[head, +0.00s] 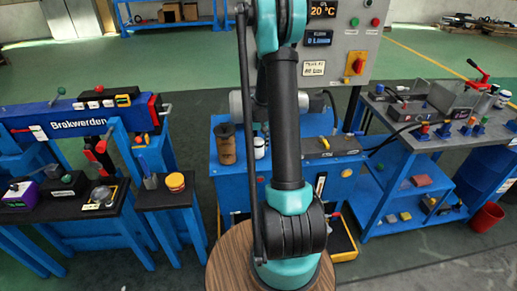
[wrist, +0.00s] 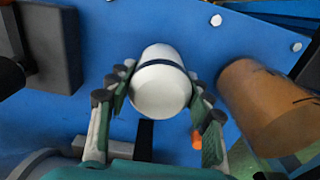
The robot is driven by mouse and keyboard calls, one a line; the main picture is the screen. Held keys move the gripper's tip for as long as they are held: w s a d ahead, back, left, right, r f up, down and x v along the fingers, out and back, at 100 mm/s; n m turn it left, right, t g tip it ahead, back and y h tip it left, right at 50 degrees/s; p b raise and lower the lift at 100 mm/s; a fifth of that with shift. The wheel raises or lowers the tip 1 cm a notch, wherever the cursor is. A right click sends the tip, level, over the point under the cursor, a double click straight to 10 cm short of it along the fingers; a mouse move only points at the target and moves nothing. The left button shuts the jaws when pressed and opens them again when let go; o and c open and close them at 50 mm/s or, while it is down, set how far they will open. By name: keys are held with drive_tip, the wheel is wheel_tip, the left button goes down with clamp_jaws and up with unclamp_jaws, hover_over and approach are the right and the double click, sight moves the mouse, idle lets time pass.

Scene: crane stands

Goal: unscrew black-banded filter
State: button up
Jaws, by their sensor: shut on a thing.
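The black-banded filter (wrist: 161,92) is a white cylinder with a dark band near its far end, in the middle of the wrist view. My gripper (wrist: 160,78) is shut on it, with one finger on each side. In the head view, a white banded cylinder (head: 260,147) shows just left of my arm, and it looks like the same filter. My gripper is hidden behind my arm there. The filter's far end and its seat are hidden in the wrist view.
A brown cylinder (wrist: 262,105) stands close to the right of my gripper; it also shows in the head view (head: 226,143). A blue bolted panel (wrist: 225,45) lies behind. A dark block (wrist: 50,50) is at the left. A grey control box (head: 340,50) stands behind the blue stand.

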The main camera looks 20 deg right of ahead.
idle(0.3)
drive_tip(key=n, duration=0.3)
drive_tip(key=shift+r+n, duration=0.1)
drive_tip(key=shift+n, duration=1)
drive_tip(key=n, duration=0.2)
drive_tip(key=shift+n, duration=1.6)
